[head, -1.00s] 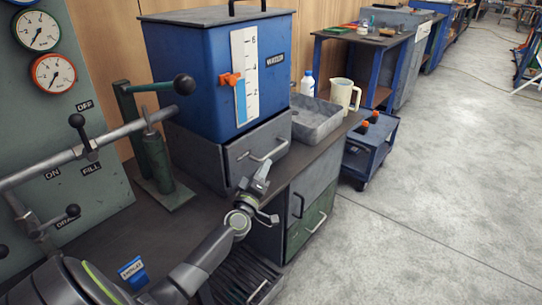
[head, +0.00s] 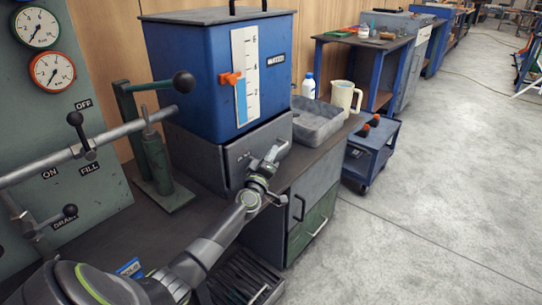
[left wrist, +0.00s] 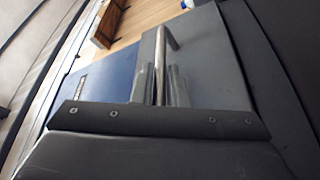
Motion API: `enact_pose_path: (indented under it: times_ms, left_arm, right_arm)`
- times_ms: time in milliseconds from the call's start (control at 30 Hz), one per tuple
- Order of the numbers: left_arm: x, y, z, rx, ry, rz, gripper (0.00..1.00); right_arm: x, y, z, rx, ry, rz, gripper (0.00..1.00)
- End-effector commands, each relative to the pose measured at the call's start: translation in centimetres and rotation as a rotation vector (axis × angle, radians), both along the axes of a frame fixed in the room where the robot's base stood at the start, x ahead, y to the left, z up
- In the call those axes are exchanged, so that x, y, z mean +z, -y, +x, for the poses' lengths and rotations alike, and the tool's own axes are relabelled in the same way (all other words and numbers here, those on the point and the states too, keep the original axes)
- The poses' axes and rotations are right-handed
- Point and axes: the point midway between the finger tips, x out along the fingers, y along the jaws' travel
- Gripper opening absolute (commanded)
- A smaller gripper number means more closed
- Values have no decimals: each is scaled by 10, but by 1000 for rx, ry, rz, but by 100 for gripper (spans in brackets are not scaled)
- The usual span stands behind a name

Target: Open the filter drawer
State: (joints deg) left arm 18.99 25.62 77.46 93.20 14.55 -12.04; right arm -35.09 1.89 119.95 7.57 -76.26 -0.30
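The filter drawer (head: 240,156) is the grey drawer under the blue tank (head: 196,78) in the head view. Its front looks flush with its housing. My left gripper (head: 274,154) is at the drawer's front and covers most of its handle. In the left wrist view, the metal handle (left wrist: 160,52) stands out from the grey drawer front (left wrist: 208,50), right at the fingers. I cannot tell whether the fingers are closed on it. My right gripper is not in view.
A grey tray (head: 318,122), a white jug (head: 344,97) and a white bottle (head: 308,86) stand right of the tank. Grey and green cabinet drawers (head: 311,222) lie below the bench top. A panel with gauges and levers (head: 75,140) is at the left.

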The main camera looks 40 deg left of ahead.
Motion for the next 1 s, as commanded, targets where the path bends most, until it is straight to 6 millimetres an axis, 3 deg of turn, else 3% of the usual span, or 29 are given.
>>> enact_pose_path:
  times_ms: [100,567,867,1000]
  left_arm:
    - [0,0,0,0,0,0,0]
    - [0,6,-1,0,0,-2,0]
    - [2,41,-4,-1,-1,-5,0]
    - [2,66,-6,-1,-2,-6,0]
  right_arm:
    - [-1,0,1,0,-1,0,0]
    - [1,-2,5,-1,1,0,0]
    - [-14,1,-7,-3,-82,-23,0]
    - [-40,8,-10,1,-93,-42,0]
